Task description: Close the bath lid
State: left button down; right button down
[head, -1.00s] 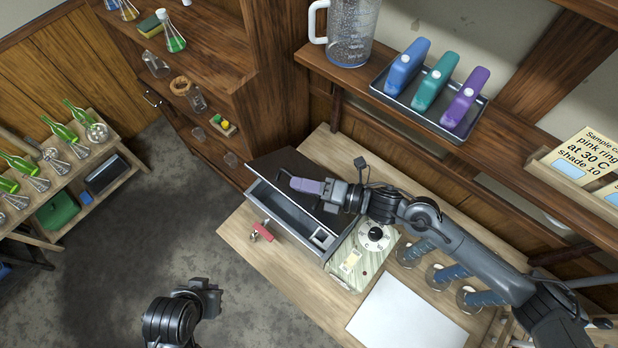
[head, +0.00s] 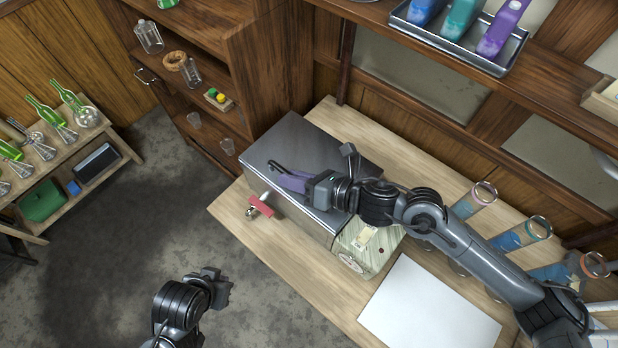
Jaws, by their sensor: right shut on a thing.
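The bath (head: 297,222) is a metal box on the wooden bench. Its grey lid (head: 300,140) lies flat over the top, and the basin inside is hidden. I see no clear gap along the front edge. My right gripper (head: 294,181) is over the front part of the lid, shut on a purple piece (head: 291,184) that looks like the lid's handle. The gripper hides part of it. My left gripper (head: 217,287) hangs over the floor in front of the bench, away from the bath. Its jaw opening is unclear.
A red-handled tap (head: 261,207) sticks out of the bath's front. A control panel (head: 364,243) adjoins its right end. A white sheet (head: 430,305) lies on the bench, with several blue-filled cylinders (head: 475,199) behind it. A shelf with a bottle tray (head: 455,42) overhangs the back.

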jog(key=shift+f, duration=0.1)
dwell(0.3)
jog(key=c, duration=1.5)
grip_release()
jog(key=shift+o, duration=0.5)
